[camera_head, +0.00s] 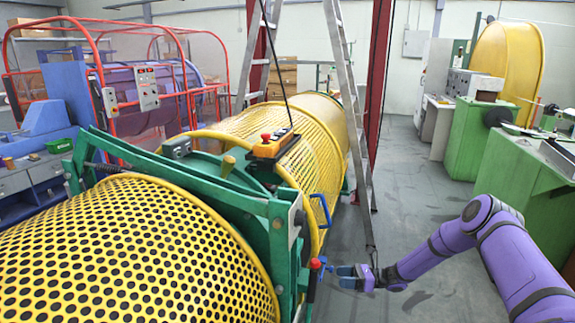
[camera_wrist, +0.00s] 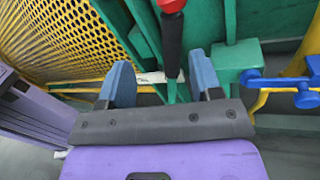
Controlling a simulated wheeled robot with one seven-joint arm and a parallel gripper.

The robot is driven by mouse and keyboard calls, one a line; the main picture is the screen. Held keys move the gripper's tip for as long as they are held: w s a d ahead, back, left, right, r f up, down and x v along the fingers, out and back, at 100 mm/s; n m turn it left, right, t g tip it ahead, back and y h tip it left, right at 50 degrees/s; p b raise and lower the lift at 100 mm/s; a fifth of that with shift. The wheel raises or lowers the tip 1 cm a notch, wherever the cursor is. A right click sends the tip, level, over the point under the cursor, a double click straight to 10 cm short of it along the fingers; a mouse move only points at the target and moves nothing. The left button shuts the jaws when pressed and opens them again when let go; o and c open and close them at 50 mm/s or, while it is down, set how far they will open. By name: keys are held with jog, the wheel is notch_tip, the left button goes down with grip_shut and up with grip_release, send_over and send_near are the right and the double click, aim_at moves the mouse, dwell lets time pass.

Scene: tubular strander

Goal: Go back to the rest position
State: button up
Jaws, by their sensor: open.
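My gripper (camera_head: 343,270) is at the lower middle right of the head view, at the end of my purple arm, close to the green frame of the strander. In the wrist view my gripper (camera_wrist: 163,82) shows two blue fingers spread apart. A black lever with a red knob (camera_head: 315,263) stands on the green frame just left of my gripper. In the wrist view this lever (camera_wrist: 173,45) shows ahead of and between the fingertips. I cannot tell whether a finger touches it. Nothing is visibly held.
The yellow perforated strander tube (camera_head: 130,255) and green frame (camera_head: 275,215) fill the left. A blue handle (camera_head: 321,210) projects near my gripper. A metal ladder (camera_head: 352,110) stands behind. Green machines (camera_head: 520,190) stand at right. Grey floor (camera_head: 405,180) is open between.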

jog(key=s+d+r+n+g+h, duration=0.1)
jog(key=s+r+n+h, duration=0.35)
jog(key=r, duration=0.85)
jog(key=s+r+n+g+h, duration=0.1)
jog(key=s+r+n+h, duration=0.3)
jog(key=r, duration=0.8)
jog(key=s+d+r+n+g+h, duration=0.1)
jog(key=s+r+n+h, duration=0.35)
jog(key=r, duration=0.85)
jog(key=s+d+r+n+t+h, duration=0.1)
jog(key=s+r, duration=0.4)
jog(key=s, duration=0.5)
jog(key=s+d+r+n+t+h, duration=0.2)
jog(key=s+d+r+n+t, duration=0.1)
jog(key=s, duration=0.7)
jog(key=s+d+r+n+t+h, duration=0.2)
jog(key=s+r, duration=0.4)
jog(key=s, duration=0.4)
jog(key=shift+d+r+n+t, duration=0.3)
jog(key=shift+d+n+t, duration=0.3)
jog(key=shift+n, duration=0.6)
jog(key=shift+d, duration=0.1)
